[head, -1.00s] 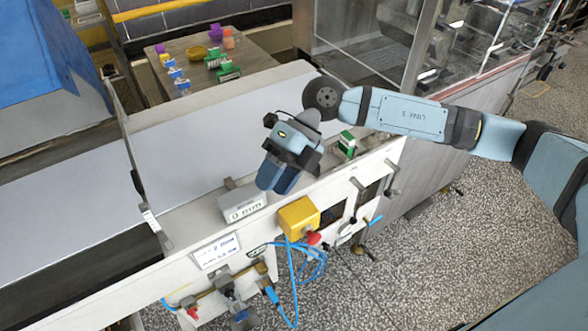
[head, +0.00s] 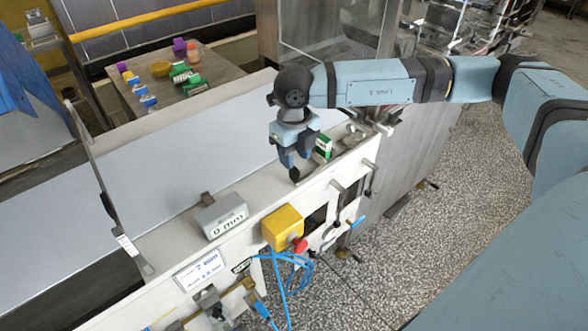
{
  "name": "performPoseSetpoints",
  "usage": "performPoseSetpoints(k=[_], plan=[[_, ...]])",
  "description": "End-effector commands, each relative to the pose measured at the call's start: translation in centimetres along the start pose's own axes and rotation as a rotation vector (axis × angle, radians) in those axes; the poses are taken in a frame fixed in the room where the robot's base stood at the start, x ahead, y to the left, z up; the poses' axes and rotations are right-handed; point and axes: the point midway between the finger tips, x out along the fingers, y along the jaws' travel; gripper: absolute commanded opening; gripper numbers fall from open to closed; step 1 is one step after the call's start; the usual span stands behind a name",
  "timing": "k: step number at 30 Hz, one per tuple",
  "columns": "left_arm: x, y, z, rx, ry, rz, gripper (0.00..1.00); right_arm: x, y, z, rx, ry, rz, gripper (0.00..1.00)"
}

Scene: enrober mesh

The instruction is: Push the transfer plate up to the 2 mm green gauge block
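A small green and white block (head: 323,147) stands on the white machine rail, just right of my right gripper. My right gripper (head: 296,168) points down over the rail, its dark fingers close to the rail top; whether they are parted or touch the rail is unclear. A grey block with a "0 mm" face (head: 222,215) sits on the rail further left, apart from the gripper. A thin upright strip (head: 98,180) crosses the left end of the pale flat surface; I cannot tell for sure which part is the transfer plate. My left gripper is out of view.
A yellow box (head: 281,226) with a red button and blue cables projects from the machine's front. Levers and knobs stick out below the rail. A side table (head: 207,66) behind holds several coloured blocks. The pale surface (head: 190,150) is clear.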

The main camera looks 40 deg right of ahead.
Motion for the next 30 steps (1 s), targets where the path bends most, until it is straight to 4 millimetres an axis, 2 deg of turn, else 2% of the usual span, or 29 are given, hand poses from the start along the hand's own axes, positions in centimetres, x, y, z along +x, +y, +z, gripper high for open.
performPoseSetpoints(k=[3,9,21,26,30], plan=[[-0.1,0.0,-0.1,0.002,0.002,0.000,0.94,2.2,0.1,0.0,-0.001,0.002,0.000,0.38],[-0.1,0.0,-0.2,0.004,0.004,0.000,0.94,4.7,0.0,0.0,0.000,0.001,0.001,0.38],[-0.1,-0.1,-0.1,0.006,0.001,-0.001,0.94,5.5,0.0,0.0,0.000,-0.001,0.001,0.38],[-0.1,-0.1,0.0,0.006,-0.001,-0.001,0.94,5.4,0.0,0.0,0.000,-0.001,0.001,0.02],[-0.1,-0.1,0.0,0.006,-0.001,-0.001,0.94,5.5,0.0,0.0,0.000,-0.001,0.001,0.00]])
